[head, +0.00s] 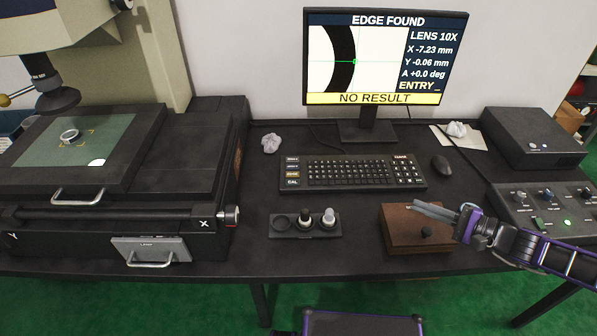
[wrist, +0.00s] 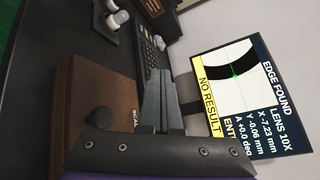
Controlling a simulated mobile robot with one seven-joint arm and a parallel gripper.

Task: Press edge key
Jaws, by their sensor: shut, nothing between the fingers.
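The black keyboard (head: 352,173) lies on the desk below the monitor. A column of labelled keys is at its left end; one, the yellowish key (head: 292,174), looks like the edge key, but its label is too small to read surely. The monitor (head: 388,55) reads "EDGE FOUND" and "NO RESULT"; it also shows in the wrist view (wrist: 238,95). My gripper (head: 418,207) is shut and empty, above the wooden box, right of and nearer than the keyboard. In the wrist view its fingers (wrist: 160,85) are together, and part of the keyboard (wrist: 150,55) shows beyond them.
The wooden box (head: 398,237) with a dark knob is under my gripper. A tray (head: 292,233) with two small pieces stands in front of the keyboard. A mouse (head: 441,164) and a control panel (head: 545,209) are to the right. The measuring stage (head: 185,150) fills the left.

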